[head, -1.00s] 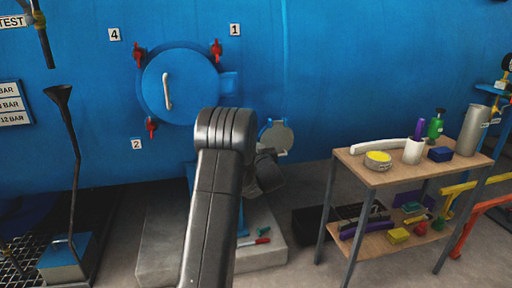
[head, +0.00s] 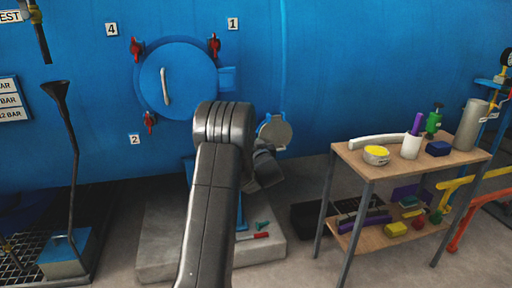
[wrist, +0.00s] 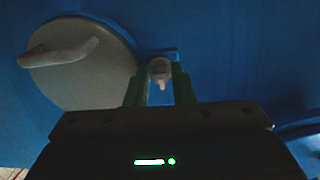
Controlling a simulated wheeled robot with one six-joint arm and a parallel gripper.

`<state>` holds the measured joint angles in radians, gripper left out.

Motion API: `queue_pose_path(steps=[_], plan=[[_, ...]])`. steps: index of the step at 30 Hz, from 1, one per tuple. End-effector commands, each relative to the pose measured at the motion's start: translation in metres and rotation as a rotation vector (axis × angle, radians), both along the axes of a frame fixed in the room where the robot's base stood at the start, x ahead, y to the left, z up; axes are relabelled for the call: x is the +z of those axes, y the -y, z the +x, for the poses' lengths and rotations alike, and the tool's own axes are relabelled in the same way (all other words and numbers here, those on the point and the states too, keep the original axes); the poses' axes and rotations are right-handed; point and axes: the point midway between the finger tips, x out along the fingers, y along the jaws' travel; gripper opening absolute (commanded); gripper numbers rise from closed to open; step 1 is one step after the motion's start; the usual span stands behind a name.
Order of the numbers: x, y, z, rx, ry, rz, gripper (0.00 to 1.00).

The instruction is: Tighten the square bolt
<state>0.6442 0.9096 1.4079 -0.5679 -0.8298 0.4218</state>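A small pale grey fitting (wrist: 160,72), which looks like the bolt, sticks out of the blue wall in the wrist view. Its square shape is too dark to make out. My gripper (wrist: 160,92) has two green fingers standing apart, one on each side below the fitting, with a gap between them. I cannot tell whether the fitting's end reaches between the fingertips. A round grey cover (wrist: 82,62) with a pale handle is left of it. The cover also shows in the head view (head: 274,131), where my arm hides the bolt and the fingers.
The blue vessel has a round door (head: 178,82) with red clamps (head: 214,45). A wooden-topped trolley (head: 392,166) with tools and cups stands right. A concrete plinth (head: 160,258) with a red-tipped marker (head: 254,236) lies below my arm. A black funnel stand (head: 68,165) is at left.

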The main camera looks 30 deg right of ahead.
Motion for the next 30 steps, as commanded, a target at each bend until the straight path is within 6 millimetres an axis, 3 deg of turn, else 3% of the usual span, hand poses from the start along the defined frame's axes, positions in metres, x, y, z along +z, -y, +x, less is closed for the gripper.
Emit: queue_pose_path(steps=[5,21,30], plan=[[0.002,-0.003,-0.016,-0.001,0.001,0.0,0.22],[0.0,-0.028,-0.12,-0.003,-0.002,0.001,0.22],[0.0,-0.032,-0.134,-0.001,-0.001,0.0,0.22]])
